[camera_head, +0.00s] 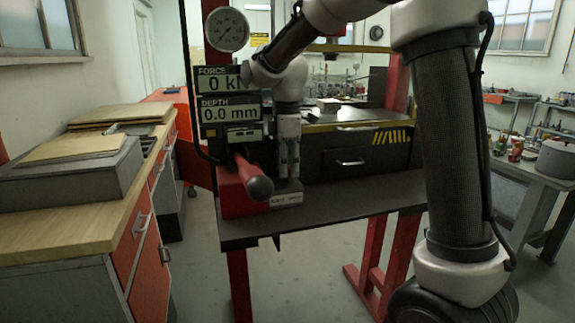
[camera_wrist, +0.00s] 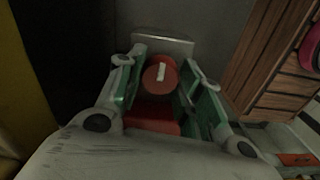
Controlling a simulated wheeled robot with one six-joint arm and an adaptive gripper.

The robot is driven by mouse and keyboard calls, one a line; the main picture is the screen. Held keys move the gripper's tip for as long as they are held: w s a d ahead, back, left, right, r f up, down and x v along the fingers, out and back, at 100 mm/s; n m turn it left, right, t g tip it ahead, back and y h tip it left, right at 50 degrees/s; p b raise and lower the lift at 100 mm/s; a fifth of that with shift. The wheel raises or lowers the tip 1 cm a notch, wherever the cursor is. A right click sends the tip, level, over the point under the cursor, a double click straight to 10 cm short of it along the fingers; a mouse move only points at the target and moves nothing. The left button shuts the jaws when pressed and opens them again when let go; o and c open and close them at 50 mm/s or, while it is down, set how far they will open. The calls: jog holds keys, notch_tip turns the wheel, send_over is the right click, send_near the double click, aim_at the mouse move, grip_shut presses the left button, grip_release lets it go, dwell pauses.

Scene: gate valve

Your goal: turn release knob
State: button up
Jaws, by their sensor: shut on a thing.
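The release knob (camera_wrist: 153,80) is a round red knob with a white bar mark on its face. In the wrist view it sits between the green-padded fingers of my gripper (camera_wrist: 168,72), which is shut on it. The white bar stands nearly upright, leaning slightly right. In the head view my gripper (camera_head: 289,174) points down at the press, just right of the red lever. The knob itself is hidden there. A small label plate (camera_head: 286,198) shows below the fingers.
A red lever with a dark round end (camera_head: 260,188) juts forward close to my gripper's left. Above it, the force display (camera_head: 222,80) reads 0 and the depth display (camera_head: 230,110) reads 0.0 mm. A wooden-topped cabinet (camera_head: 75,205) stands at left. The dark bench (camera_head: 350,212) is clear.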

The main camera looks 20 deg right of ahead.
jog(key=o, duration=1)
jog(key=shift+o, duration=0.2)
